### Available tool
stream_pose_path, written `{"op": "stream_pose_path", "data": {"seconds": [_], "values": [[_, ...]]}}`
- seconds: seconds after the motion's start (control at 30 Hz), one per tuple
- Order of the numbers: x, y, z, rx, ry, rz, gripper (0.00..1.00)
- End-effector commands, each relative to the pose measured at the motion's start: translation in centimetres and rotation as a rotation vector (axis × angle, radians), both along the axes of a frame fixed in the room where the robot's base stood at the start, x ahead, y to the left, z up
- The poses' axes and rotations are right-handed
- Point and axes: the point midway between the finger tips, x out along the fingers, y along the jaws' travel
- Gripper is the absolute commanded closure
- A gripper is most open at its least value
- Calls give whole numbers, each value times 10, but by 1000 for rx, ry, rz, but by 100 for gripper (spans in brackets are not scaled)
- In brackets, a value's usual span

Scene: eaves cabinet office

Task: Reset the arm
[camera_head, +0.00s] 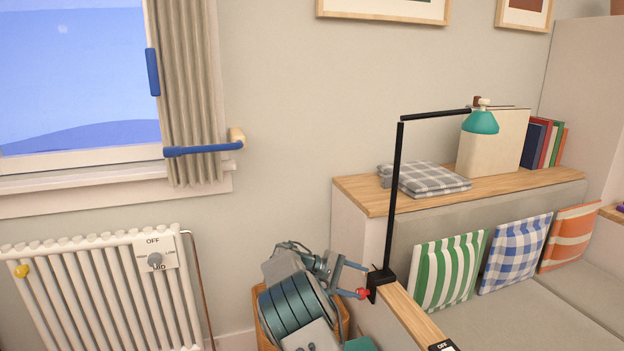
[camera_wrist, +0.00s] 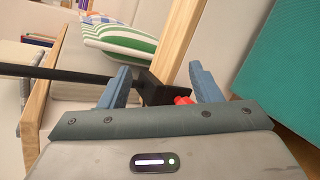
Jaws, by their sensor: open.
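My gripper (camera_head: 354,281) is at the lower middle of the head view, at the end of my folded arm. Its two fingers are open. In the wrist view my gripper (camera_wrist: 163,90) shows blue fingers spread apart. The black clamp (camera_head: 379,280) of the desk lamp is at the fingertips, with a small red knob (camera_head: 362,293) close to the lower finger. In the wrist view the clamp (camera_wrist: 150,87) and the red knob (camera_wrist: 183,100) appear between the fingers. I cannot tell whether the fingers touch them.
The lamp's black pole (camera_head: 395,200) rises to a teal shade (camera_head: 481,122) over a wooden ledge (camera_head: 360,193). A bench (camera_head: 530,325) with several cushions is at right. A radiator (camera_head: 100,290) and a window with a blue handle (camera_head: 200,149) are at left.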

Motion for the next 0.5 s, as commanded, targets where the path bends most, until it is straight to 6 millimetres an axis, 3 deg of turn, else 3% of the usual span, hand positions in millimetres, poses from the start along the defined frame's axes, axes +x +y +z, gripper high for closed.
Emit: {"op": "stream_pose_path", "data": {"seconds": [0.03, 0.2, 0.5], "values": [[-9, -13, 26, 56, -6, -31, 43], [-43, -42, 72, 238, -25, -114, 43], [-116, -67, 149, 542, -92, -228, 43]]}}
